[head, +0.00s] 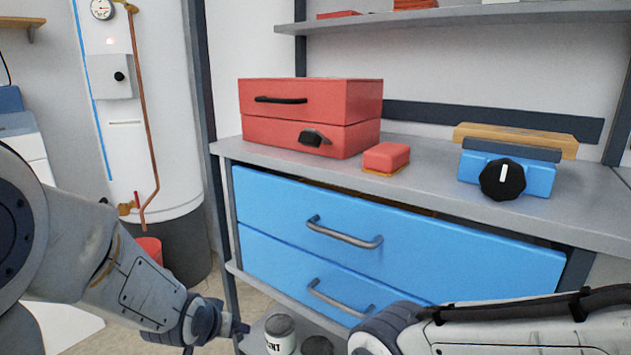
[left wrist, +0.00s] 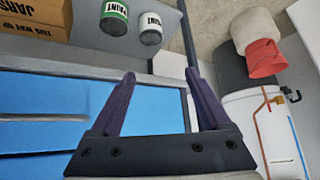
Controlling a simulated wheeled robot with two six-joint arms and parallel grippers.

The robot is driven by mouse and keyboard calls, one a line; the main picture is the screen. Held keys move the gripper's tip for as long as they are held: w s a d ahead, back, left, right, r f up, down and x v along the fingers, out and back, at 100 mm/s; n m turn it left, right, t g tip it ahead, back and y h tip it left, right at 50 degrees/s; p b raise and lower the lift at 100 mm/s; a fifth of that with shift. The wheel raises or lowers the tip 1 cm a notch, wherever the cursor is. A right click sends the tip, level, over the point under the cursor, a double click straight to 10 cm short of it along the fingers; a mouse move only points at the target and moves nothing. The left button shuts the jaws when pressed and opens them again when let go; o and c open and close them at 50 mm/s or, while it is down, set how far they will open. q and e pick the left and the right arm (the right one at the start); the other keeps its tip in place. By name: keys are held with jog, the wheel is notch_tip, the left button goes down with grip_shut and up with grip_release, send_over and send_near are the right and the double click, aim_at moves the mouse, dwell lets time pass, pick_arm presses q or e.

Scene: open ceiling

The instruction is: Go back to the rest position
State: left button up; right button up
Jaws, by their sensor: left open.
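My left gripper (head: 236,328) is at the bottom of the head view, in front of the lower left corner of the workbench. In the left wrist view its two purple fingers (left wrist: 160,92) stand wide apart with nothing between them. The blue drawer front (left wrist: 50,100) lies beyond the fingers on the left side there. My right arm comes in from the lower right of the head view; its gripper is outside the picture. No object is held by the left gripper.
A red toolbox (head: 310,100), a red block (head: 386,157) and a blue device (head: 530,180) stand on top. Paint cans (head: 280,332) sit on the lower shelf. A white tank (head: 160,110) stands left.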

pick_arm(q)
jog(key=s+f+g, duration=0.3)
jog(key=s+g, duration=0.2)
jog(key=s, duration=0.5)
jog(key=s+d+r+m+g+p, duration=0.1)
jog(key=s+d+r+m+p, duration=0.2)
jog(key=s+d, duration=0.4)
jog(key=s+d+r+m+g, duration=0.2)
jog(key=s+d+r+m, duration=0.2)
jog(key=s+d+r, duration=0.3)
notch_tip(320, 180, up, 36)
jog(key=a+p, duration=0.1)
jog(key=p, duration=3.7)
jog(key=shift+s+r+n+h, duration=0.2)
jog(key=shift+s+n+h, duration=0.1)
jog(key=shift+h, duration=0.1)
